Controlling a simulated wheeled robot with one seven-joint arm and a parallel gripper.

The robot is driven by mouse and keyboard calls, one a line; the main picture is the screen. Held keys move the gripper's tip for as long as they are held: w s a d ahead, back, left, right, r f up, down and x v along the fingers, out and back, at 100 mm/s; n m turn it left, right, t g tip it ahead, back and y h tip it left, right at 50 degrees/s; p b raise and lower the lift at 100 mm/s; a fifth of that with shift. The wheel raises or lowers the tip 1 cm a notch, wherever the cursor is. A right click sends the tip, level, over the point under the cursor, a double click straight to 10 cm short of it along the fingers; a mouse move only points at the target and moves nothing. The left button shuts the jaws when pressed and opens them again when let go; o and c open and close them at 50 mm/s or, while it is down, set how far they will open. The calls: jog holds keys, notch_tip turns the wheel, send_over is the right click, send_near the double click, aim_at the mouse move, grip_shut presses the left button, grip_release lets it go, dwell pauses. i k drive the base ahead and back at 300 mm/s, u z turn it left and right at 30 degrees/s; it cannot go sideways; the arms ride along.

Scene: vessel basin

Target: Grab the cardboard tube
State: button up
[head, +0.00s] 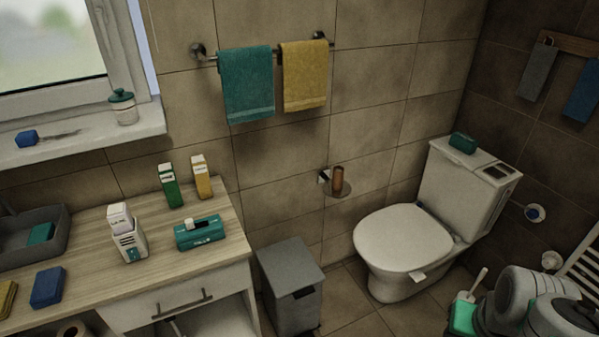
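The brown cardboard tube (337,179) is on the small wall holder (323,176), between the grey bin and the toilet. It looks bare, with no paper on it. Grey-white links of my arm show in the lower right corner, well to the right of the tube. My gripper's fingers are not in view, so I cannot see whether they hold anything.
A toilet (405,235) stands right of the tube, and a lidded grey bin (291,284) stands below left. A wooden counter (215,255) with boxes fills the left. A teal brush holder (463,318) is beside my arm. Some floor shows between bin and toilet.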

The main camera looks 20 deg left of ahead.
aim_at(338, 177)
jog(key=u, duration=0.9)
jog(key=i, duration=0.85)
jog(key=u, duration=0.95)
jog(key=i, duration=0.55)
